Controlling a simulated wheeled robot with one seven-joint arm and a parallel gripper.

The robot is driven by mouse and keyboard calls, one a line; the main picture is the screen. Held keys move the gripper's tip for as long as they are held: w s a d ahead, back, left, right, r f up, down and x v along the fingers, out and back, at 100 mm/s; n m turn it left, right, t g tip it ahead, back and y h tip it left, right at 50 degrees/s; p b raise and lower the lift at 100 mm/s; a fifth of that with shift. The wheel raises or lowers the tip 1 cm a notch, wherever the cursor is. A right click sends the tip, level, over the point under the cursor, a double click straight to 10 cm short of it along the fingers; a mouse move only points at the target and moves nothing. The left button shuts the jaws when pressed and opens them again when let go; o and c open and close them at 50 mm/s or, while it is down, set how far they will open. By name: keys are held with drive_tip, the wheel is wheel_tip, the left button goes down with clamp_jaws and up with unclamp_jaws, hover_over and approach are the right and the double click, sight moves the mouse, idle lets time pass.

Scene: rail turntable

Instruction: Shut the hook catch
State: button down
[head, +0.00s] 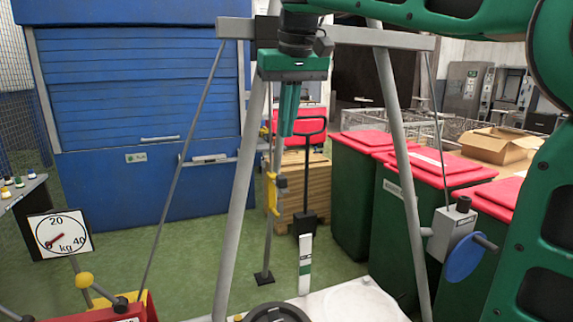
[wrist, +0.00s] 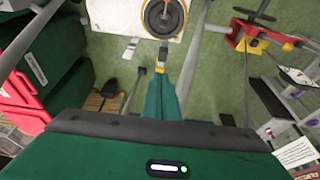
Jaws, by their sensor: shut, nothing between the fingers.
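A yellow hook-shaped piece (head: 272,192), which looks like the hook catch, is on a thin grey upright post in the head view. A small grey part sits at its right side. I cannot tell whether the hook is engaged. My gripper (head: 286,135) hangs pointing down above and slightly right of it, its green fingers shut together and empty. In the wrist view my gripper (wrist: 164,76) points at a small yellow and grey piece (wrist: 163,46) just beyond the fingertips; I cannot tell whether it is the same piece. The fingers appear apart from the hook in the head view.
A grey frame leg (head: 240,190) stands close left of the post, another (head: 402,170) to the right. Green bins (head: 350,200) with red lids stand at right. A dial scale (head: 58,234) is at left. A dark round disc (head: 275,312) lies at the bottom.

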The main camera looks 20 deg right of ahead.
sight(282, 176)
drive_tip(key=x, duration=0.3)
drive_tip(key=s+x, duration=0.1)
drive_tip(key=x, duration=0.5)
drive_tip(key=shift+f, duration=0.45)
